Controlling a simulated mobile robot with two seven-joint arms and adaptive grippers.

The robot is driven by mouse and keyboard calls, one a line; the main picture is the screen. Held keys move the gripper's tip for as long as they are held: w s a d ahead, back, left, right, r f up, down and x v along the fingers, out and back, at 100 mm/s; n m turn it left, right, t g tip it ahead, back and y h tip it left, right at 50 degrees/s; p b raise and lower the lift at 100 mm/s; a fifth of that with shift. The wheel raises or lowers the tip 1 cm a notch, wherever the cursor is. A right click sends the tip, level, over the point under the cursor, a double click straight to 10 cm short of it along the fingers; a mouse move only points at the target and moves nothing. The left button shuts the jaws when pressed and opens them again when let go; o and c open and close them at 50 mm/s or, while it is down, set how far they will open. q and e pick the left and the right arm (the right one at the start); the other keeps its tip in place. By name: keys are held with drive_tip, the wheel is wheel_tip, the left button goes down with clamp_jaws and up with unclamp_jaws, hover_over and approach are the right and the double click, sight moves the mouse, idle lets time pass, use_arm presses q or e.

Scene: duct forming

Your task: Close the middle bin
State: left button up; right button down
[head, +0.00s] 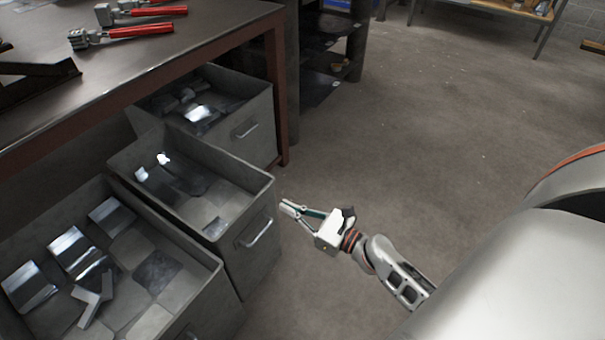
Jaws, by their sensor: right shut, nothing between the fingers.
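Three grey metal bins stand side by side under a workbench, all pulled out. The middle bin (258,205) sits between the near bin (208,292) and the far bin (262,112). It has a silver bar handle (255,233) on its front and flat metal pieces inside. My right gripper (287,207) is shut and empty. It is just right of the middle bin's front face, with its fingertips pointing at it. A small gap seems to show between them. My left gripper is not in view.
The workbench (120,72) overhangs the bins, with red-handled tools (125,35) on top. Its red-brown leg (277,95) stands beside the far bin. A dark shelf unit (325,60) is behind. The floor (430,130) to the right is clear.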

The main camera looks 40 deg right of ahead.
sight(261, 193)
drive_tip(key=x, duration=0.6)
drive_tip(key=shift+w+a, duration=0.1)
drive_tip(key=shift+w, duration=0.25)
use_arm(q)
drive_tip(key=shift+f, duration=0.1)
